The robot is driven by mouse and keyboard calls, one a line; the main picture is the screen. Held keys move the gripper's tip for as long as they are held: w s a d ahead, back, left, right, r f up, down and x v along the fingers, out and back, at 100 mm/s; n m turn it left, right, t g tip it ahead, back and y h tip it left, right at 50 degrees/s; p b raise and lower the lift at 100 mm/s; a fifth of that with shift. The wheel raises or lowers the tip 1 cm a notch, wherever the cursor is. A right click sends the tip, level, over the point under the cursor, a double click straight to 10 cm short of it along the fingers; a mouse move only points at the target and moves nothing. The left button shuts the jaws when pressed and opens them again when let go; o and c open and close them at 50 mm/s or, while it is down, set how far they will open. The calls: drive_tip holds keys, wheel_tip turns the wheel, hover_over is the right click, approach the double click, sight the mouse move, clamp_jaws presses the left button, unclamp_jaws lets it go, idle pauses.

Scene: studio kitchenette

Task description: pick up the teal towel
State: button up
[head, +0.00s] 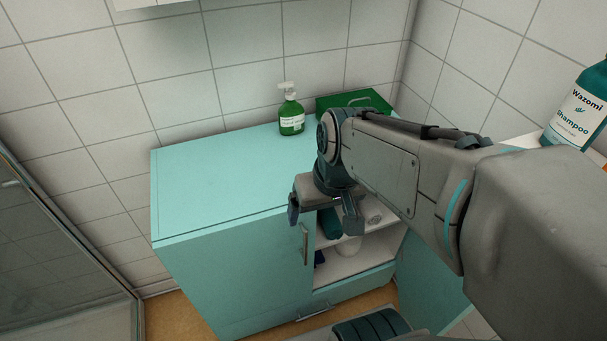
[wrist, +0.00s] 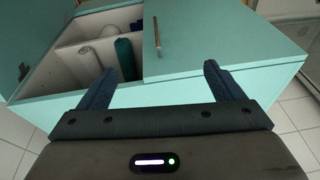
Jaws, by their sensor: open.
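The teal towel looks like a rolled bundle on the upper shelf inside the open part of the teal cabinet. It shows in the wrist view (wrist: 125,58), left of the middle, and partly in the head view (head: 330,224), where my gripper hides some of it. My gripper (head: 322,214) is open and empty, in front of the cabinet near its top edge. In the wrist view its fingertips (wrist: 160,70) stand apart, with the towel beyond the left finger. I see no contact with the towel.
The cabinet (head: 215,185) has a closed door with a handle (head: 304,243) beside the opening. Pale rolls (wrist: 84,65) lie beside the towel. A green soap bottle (head: 291,115) and green box (head: 340,103) stand on top. A shampoo bottle (head: 580,110) stands right.

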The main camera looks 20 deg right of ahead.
drive_tip(key=w+d+f+y+b, duration=0.1)
drive_tip(key=w+d+f+b, duration=0.15)
drive_tip(key=f+b, duration=0.45)
drive_tip(key=w+d+f+y+b, duration=0.1)
drive_tip(key=d+f+b, duration=0.35)
drive_tip(key=f, duration=0.45)
drive_tip(key=m+t+b, duration=0.1)
drive_tip(key=t+b, duration=0.1)
drive_tip(key=b, duration=1.1)
approach(337, 229)
drive_tip(key=s+d+f, duration=0.3)
drive_tip(key=s+f, duration=0.3)
drive_tip(key=s, duration=0.2)
drive_tip(key=w+a, duration=0.1)
drive_tip(key=w, duration=0.2)
drive_tip(key=w+a, duration=0.2)
drive_tip(key=w, duration=0.1)
drive_tip(key=w+a, duration=0.1)
drive_tip(key=w, duration=0.3)
drive_tip(key=shift+a+r, duration=0.15)
drive_tip(key=b+x, duration=0.1)
drive_tip(key=x, duration=0.4)
drive_tip(key=shift+w+b, duration=0.25)
drive_tip(key=shift+b, duration=0.15)
drive_tip(key=c, duration=1.1)
